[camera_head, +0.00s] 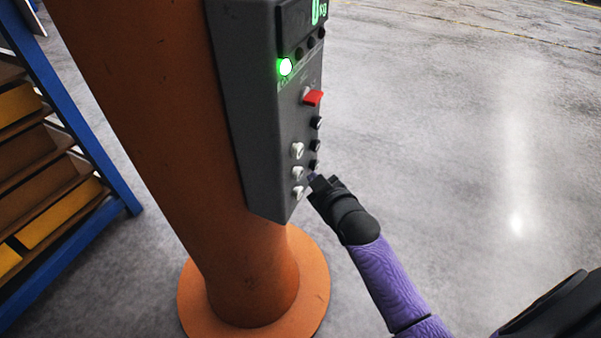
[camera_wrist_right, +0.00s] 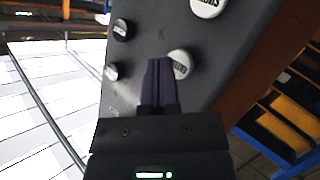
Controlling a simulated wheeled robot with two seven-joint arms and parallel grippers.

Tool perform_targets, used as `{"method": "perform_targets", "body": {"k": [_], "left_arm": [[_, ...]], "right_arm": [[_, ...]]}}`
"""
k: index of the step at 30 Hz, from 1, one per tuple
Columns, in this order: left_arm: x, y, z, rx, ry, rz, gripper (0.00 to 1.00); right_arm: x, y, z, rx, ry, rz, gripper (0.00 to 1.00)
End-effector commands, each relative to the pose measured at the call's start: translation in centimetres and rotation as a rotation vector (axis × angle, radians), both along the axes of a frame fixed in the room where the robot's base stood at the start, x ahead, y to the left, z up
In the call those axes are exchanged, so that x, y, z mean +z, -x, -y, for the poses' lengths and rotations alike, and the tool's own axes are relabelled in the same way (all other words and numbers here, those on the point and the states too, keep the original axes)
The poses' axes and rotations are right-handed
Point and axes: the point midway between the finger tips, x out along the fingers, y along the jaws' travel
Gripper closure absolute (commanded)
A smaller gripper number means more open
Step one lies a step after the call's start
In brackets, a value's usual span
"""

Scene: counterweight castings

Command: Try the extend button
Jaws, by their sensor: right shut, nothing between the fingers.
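A grey control box (camera_head: 262,120) is fixed to an orange column. Its face carries several white and black round buttons; I cannot read which one is the extend button. My right gripper (camera_head: 312,179) is shut and empty, with its fingertips at the lower end of the box, near the lowest buttons. In the right wrist view the purple fingers (camera_wrist_right: 159,63) lie over the face, partly covering a white labelled button (camera_wrist_right: 181,62). I cannot tell whether they touch it. Another white button (camera_wrist_right: 207,5) sits above, and a black button (camera_wrist_right: 122,29) to the left. My left gripper is not in view.
A lit green lamp (camera_head: 285,67) and a red switch (camera_head: 313,97) are higher on the box, below a display (camera_head: 318,11). The orange column (camera_head: 160,90) stands on a round base. A blue-framed shelf (camera_head: 72,100) is at left. The floor at right is clear.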

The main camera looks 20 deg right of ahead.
Motion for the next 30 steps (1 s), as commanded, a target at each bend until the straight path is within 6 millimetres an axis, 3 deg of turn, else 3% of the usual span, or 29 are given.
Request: {"method": "perform_targets", "body": {"k": [30], "left_arm": [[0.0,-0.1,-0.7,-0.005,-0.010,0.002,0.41]], "right_arm": [[0.0,0.0,0.0,0.000,0.000,0.000,1.00]]}}
